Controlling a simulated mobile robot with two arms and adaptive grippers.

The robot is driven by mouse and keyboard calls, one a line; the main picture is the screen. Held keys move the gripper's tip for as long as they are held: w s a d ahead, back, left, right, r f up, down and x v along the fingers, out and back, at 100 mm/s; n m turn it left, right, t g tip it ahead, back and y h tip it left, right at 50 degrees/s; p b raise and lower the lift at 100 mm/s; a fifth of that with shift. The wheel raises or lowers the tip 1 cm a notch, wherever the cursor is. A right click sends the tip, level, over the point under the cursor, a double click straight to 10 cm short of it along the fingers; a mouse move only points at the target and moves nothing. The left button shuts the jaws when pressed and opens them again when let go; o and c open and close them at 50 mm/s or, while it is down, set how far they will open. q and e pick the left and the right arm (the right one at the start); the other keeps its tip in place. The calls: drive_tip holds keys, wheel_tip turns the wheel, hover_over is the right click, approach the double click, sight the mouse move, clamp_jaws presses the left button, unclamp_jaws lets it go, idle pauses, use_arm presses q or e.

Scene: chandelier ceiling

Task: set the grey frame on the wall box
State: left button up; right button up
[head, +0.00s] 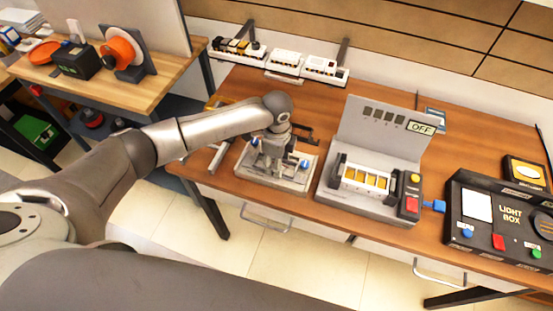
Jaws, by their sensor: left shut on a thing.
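My left gripper (270,164) points down over a light grey board (299,183) with blue knobs, on the wooden bench. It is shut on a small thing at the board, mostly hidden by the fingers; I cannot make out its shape. I cannot tell the grey frame or the wall box apart for sure here, as the gripper covers the middle of the board. My right gripper is out of view.
Right of the board stands a grey breaker unit (340,205) with a raised panel marked OFF. A black light box (480,193) is at far right. Modules on a rail (284,62) lie behind. A second table (120,92) is at left.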

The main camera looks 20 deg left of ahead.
use_arm(q)
drive_tip(key=o, duration=1)
drive_tip(key=shift+r, duration=0.1)
wheel_tip(320, 180, up, 6)
drive_tip(key=p, duration=0.6)
drive_tip(key=shift+p, duration=0.4)
